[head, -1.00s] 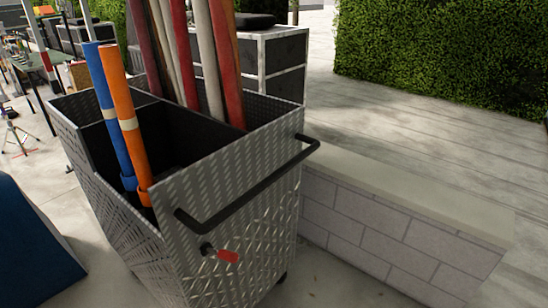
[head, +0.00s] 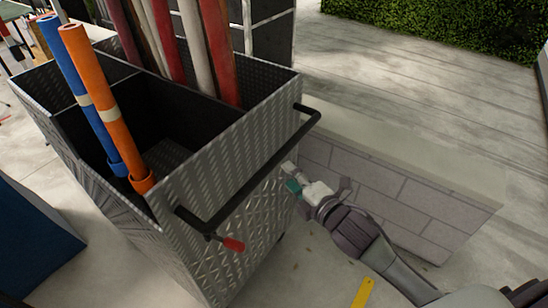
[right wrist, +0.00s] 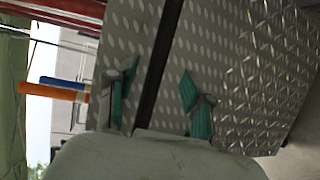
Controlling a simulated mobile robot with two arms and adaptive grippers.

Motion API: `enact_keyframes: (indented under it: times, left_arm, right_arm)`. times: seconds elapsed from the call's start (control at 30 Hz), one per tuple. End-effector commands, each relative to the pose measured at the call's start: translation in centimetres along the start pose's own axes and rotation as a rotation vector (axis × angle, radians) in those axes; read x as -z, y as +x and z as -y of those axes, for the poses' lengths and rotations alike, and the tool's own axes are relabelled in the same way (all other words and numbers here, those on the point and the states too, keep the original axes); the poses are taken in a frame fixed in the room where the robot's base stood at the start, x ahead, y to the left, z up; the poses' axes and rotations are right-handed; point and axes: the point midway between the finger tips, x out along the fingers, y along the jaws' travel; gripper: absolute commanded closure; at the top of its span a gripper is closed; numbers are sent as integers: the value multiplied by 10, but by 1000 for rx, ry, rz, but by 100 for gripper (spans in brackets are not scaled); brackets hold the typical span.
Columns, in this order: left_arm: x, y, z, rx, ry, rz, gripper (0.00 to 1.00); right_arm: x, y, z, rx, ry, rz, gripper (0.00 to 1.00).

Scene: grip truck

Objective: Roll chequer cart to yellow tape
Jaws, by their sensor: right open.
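The chequer cart (head: 245,210) is a tall box of chequered metal plate with a black handle bar (head: 255,172) along its near side. It holds an orange roll (head: 103,105), a blue roll (head: 80,95) and several red and pale rolls. My right gripper (head: 291,178) is beside the right end of the handle, close to the cart's side. In the right wrist view my right gripper (right wrist: 157,102) is open, its green-padded fingers on either side of the black bar. Contact cannot be told. A piece of yellow tape (head: 363,292) lies on the floor at the bottom. My left gripper is out of view.
A low pale block wall (head: 385,190) runs along the right of the cart, close to my right arm. A dark blue block (head: 35,245) stands at the lower left. A hedge (head: 450,25) is at the back right.

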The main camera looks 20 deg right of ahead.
Motion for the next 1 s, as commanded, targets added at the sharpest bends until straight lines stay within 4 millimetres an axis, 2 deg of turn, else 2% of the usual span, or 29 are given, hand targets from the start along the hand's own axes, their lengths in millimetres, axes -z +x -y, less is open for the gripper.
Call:
enact_keyframes:
  times: [0.03,0.2,0.4,0.57,0.83,1.0]
  left_arm:
    - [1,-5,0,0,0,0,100]
    - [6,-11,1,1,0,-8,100]
    - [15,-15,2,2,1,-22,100]
    - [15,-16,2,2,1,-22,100]
    - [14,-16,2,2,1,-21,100]
    - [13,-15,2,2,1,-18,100]
  right_arm:
    - [0,13,-4,-3,3,2,48]
    - [0,47,-3,-2,4,1,48]
    - [0,74,-1,0,2,0,48]
    - [0,82,0,1,2,0,48]
    - [0,83,0,0,2,0,48]
    - [0,83,0,1,2,0,77]
